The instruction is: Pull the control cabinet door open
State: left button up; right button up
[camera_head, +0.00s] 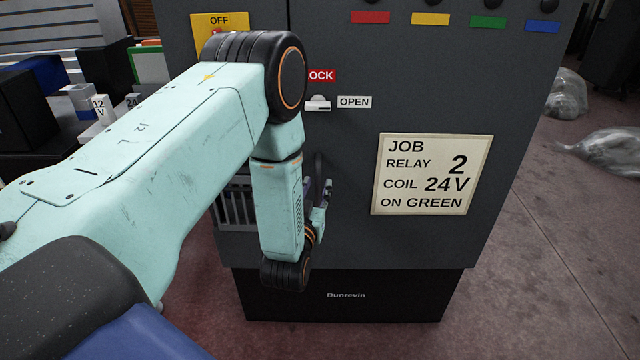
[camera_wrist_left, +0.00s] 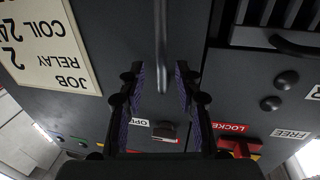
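The grey control cabinet (camera_head: 440,90) fills the middle of the head view, and its front door looks closed. A dark upright bar handle (camera_head: 318,165) on the door is partly hidden by my left arm. My left gripper (camera_head: 324,195) is at the handle, mostly hidden behind my wrist. In the left wrist view, which is upside down, its two fingers (camera_wrist_left: 160,82) are open on either side of the handle (camera_wrist_left: 161,45), with gaps showing. A small latch lever (camera_head: 318,104) points toward the OPEN label. My right gripper is in neither view.
A job card (camera_head: 432,174) reading relay 2, coil 24V, on green is on the door. Coloured tags (camera_head: 430,18) line the top. A bench with labelled boxes (camera_head: 100,105) stands left. Plastic bags (camera_head: 605,150) lie right, with clear floor before them.

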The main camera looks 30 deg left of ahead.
aim_at(317, 182)
pick_arm(q)
jog(key=x, duration=0.3)
jog(key=shift+w+a+b, duration=0.2)
jog(key=shift+w+b, duration=0.1)
jog(key=shift+s, duration=0.1)
grip_shut()
dwell(0.6)
